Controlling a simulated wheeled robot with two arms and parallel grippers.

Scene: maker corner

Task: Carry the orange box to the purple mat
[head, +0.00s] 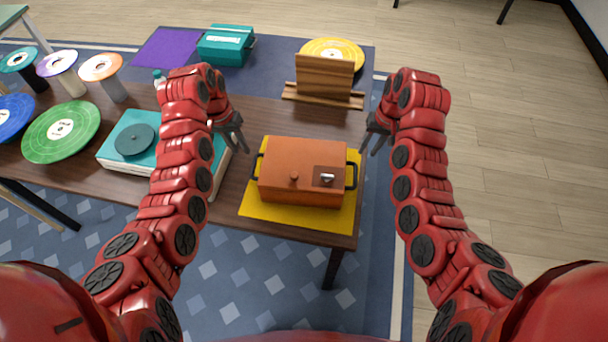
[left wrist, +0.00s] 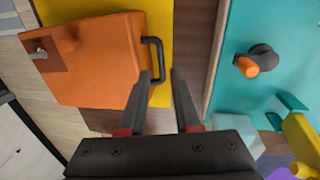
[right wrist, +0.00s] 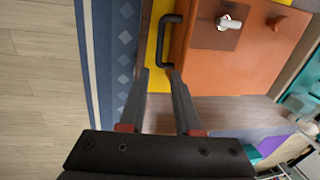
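The orange box (head: 302,160) sits on a yellow mat (head: 285,219) at the table's near right. It has a black handle on each side and a silver latch on its front. My left gripper (head: 236,148) is open beside the box's left handle; in the left wrist view that handle (left wrist: 157,57) lies just ahead of the fingertips (left wrist: 160,74). My right gripper (head: 368,149) is open beside the right handle; in the right wrist view that handle (right wrist: 163,40) is just ahead of the fingertips (right wrist: 158,74).
A teal box (head: 225,46) stands right beside the purple mat. A wooden stand (head: 323,82) is behind the orange box, with a yellow disc (head: 332,52) beyond. A turntable (head: 115,158), a green disc (head: 62,130) and several spindles fill the left side.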

